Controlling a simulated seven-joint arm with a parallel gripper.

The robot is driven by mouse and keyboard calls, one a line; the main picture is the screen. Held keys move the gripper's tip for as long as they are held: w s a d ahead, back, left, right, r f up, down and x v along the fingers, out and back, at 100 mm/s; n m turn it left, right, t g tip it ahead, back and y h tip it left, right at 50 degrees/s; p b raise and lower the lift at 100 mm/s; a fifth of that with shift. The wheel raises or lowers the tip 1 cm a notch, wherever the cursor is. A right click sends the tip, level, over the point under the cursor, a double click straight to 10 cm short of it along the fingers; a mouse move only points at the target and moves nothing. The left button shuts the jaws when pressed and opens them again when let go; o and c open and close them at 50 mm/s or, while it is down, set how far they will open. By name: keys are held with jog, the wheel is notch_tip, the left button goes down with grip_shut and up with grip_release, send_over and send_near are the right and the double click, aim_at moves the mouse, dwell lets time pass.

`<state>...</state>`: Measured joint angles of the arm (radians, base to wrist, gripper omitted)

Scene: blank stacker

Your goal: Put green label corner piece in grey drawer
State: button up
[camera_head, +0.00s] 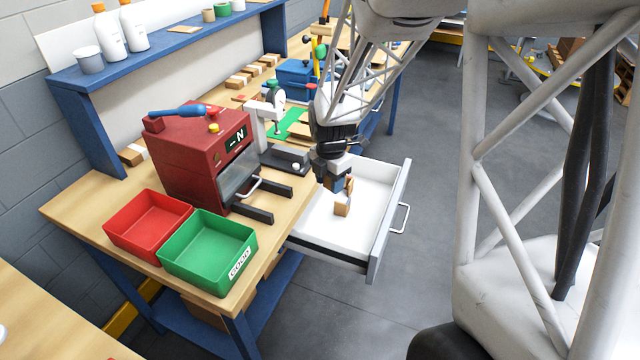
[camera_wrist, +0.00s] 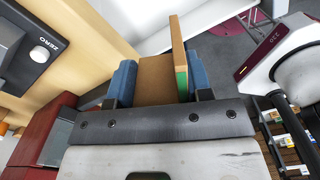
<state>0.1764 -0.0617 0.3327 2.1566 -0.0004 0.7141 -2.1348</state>
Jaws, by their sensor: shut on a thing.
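My gripper (camera_head: 338,186) is shut on a tan, L-shaped corner piece (camera_head: 342,208). In the wrist view the corner piece (camera_wrist: 156,78) sits between the two blue finger pads of my gripper (camera_wrist: 160,85), with a green label on the edge of its upright side, at the right pad. The grey drawer (camera_head: 388,222) is pulled out from the bench, with a white inside and a handle on its front. In the head view the gripper and piece appear over the drawer's inside. I cannot tell whether the piece touches the drawer floor.
A red machine (camera_head: 190,160) stands on the wooden bench left of the drawer. A red bin (camera_head: 147,222) and a green bin (camera_head: 208,250) stand at the bench's near end. A dark scale-like device (camera_head: 285,158) stands near the drawer. Bare floor lies right of the drawer.

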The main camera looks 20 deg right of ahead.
jog(key=shift+f, duration=1.3)
jog(key=shift+f, duration=0.1)
send_near(328, 231)
jog(key=s+f, duration=0.1)
jog(key=s+a+f, duration=0.1)
jog(key=s, duration=0.1)
jog(key=shift+f, duration=0.15)
jog(key=shift+f, duration=2.05)
jog(key=shift+f, duration=0.15)
jog(key=o, duration=0.9)
